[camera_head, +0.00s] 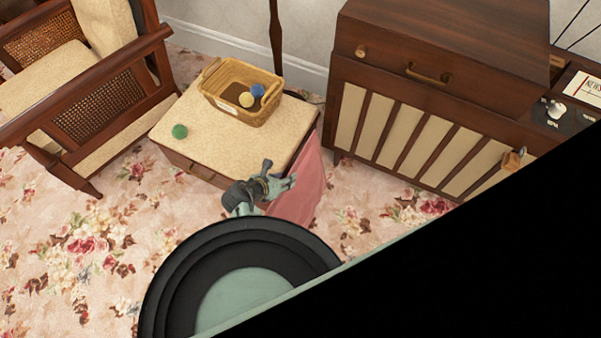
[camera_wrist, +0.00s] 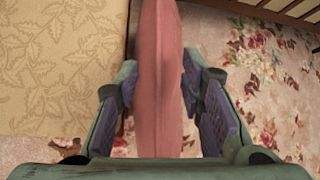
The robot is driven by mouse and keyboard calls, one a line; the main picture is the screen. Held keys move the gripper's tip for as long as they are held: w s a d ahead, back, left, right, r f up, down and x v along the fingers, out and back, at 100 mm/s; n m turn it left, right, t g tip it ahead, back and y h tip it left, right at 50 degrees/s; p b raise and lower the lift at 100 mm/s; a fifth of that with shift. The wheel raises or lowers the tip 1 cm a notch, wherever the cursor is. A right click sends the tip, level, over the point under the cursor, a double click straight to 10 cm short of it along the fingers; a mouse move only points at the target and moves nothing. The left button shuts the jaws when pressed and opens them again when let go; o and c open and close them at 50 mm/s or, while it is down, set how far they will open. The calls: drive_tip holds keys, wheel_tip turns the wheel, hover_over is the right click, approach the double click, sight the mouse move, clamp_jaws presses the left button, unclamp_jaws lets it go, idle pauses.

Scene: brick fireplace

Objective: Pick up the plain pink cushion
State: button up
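The plain pink cushion (camera_head: 300,188) stands on edge beside the right side of the cream-topped ottoman (camera_head: 207,128). In the wrist view the cushion (camera_wrist: 160,80) runs upright through the middle, between the two fingers. My gripper (camera_head: 278,181) is at the cushion's near left part in the head view. The cushion's lower part is hidden behind my gripper's palm in the wrist view.
On the ottoman are a wicker basket (camera_head: 239,109) with balls in it and a loose green ball (camera_head: 179,131). A wooden armchair (camera_head: 103,110) stands left. A wooden cabinet (camera_head: 438,110) stands right. Floral carpet (camera_head: 75,250) is open at the lower left.

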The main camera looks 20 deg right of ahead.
drive_tip(key=shift+x, duration=1.6)
drive_tip(key=shift+r, duration=0.1)
drive_tip(key=c, duration=0.8)
drive_tip(key=shift+w, duration=0.1)
clamp_jaws()
